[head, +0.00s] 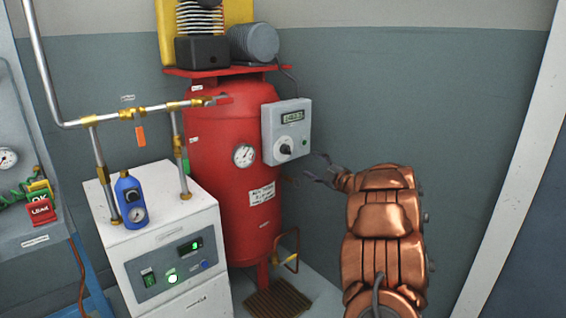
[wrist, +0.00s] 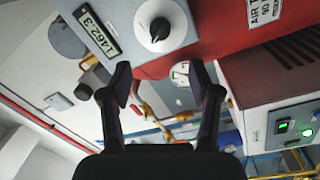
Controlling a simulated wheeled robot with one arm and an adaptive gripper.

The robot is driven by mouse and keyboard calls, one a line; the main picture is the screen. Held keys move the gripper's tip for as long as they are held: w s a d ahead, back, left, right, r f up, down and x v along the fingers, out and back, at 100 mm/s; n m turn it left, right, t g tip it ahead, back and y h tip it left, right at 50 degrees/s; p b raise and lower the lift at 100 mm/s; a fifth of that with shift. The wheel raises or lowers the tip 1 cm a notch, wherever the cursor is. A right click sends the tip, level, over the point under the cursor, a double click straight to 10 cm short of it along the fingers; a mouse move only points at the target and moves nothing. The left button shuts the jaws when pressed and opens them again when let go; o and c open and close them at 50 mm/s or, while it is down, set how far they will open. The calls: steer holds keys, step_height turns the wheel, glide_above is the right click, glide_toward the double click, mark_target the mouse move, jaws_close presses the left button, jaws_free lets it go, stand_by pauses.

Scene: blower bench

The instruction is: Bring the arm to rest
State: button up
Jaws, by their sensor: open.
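My arm, copper-coloured, rises at the lower right of the head view. My gripper (head: 322,172) is at its far end, just right of the red tank and below the grey control box (head: 287,131). In the wrist view the two dark fingers of the gripper (wrist: 165,88) stand apart with nothing held between them. The control box (wrist: 125,30) fills the top of that view, with its black knob and a display that reads about 1462.3. I cannot tell how far the fingertips are from the box.
The red tank (head: 225,170) stands behind a white dryer unit (head: 165,245) with a blue filter (head: 130,200) on top. Metal pipes with orange and green handles run above it. The wall right of the tank is bare.

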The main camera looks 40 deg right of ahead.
steer(key=shift+r, duration=0.1)
steer(key=w+a+r+m+g+h+p, duration=0.2)
steer(key=r+m+h+p, duration=0.15)
steer(key=r, duration=0.25)
steer(key=w+a+r+m+g+h+p, duration=0.1)
steer(key=w+r+m+g+h+p, duration=0.1)
steer(key=r+p, duration=0.35)
steer(key=s+a+r+m+g+h+p, duration=0.1)
steer(key=s+a+r+m+g+p, duration=0.2)
steer(key=a+p, duration=0.15)
steer(key=s+a+r+m+g+p, duration=0.2)
steer(key=a+r+p, duration=0.1)
steer(key=a, duration=0.3)
steer(key=s+a+r+m+g+y+p, duration=0.1)
steer(key=s+a+g+y+p, duration=0.2)
steer(key=s+a, duration=1.5)
steer(key=s+a+r+m+g+y+p, duration=0.1)
steer(key=s+a+g+y+p, duration=0.3)
steer(key=s+a, duration=1.3)
steer(key=a+g+p, duration=0.2)
steer(key=g+p, duration=0.2)
steer(key=p, duration=0.3)
steer(key=shift+s+a+r+g+p, duration=0.3)
steer(key=shift+s+a+r, duration=0.05)
steer(key=shift+s+a, duration=0.05)
steer(key=shift+y, duration=0.25)
